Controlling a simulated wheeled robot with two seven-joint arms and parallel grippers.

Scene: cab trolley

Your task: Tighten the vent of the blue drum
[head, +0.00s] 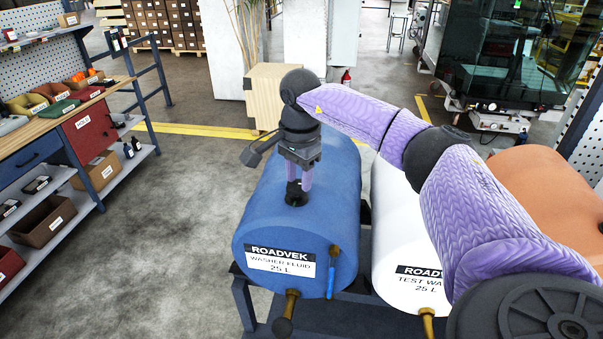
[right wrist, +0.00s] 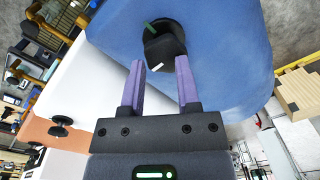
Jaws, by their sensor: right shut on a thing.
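The blue drum (head: 335,205) lies on its side on a dark stand, labelled ROADVEK washer fluid 25 L. Its black vent (head: 296,196) sits on top of the drum. My right gripper (head: 300,184) points down from above with its two purple fingers at the vent. In the right wrist view the vent cap (right wrist: 165,48) carries a white mark, with a green mark beside it on the base. The fingers of the right gripper (right wrist: 160,68) stand on either side of the cap, shut on it. My left gripper is not in view.
A white drum (head: 388,240) labelled ROADVEK and an orange drum (head: 550,180) lie to the right, partly behind my right arm. A workbench (head: 60,110) stands left, with clear floor between.

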